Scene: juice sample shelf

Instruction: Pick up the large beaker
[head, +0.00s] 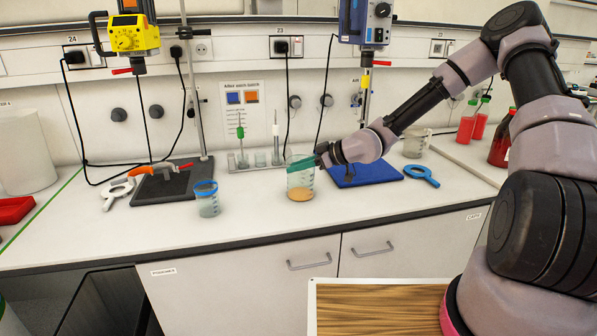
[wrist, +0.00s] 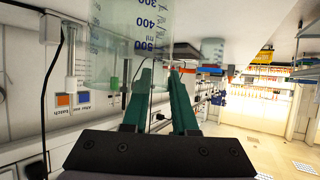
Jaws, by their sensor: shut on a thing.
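The large beaker (head: 301,181) is clear, with graduation marks and orange liquid at its bottom. It appears upright over the front middle of the bench in the head view. My gripper (head: 303,163), with green fingers, is shut on its upper part from the right. In the wrist view the beaker (wrist: 130,35) fills the top left, showing blue marks, and the green fingers (wrist: 162,80) reach its side. I cannot tell whether its base touches the bench.
A smaller beaker with a blue rim (head: 207,198) stands to the left. A dark stand base (head: 172,184) lies behind it. A blue mat (head: 366,172) and blue ring (head: 422,175) lie to the right. A rack (head: 258,160) stands behind. Red bottles (head: 467,122) stand far right.

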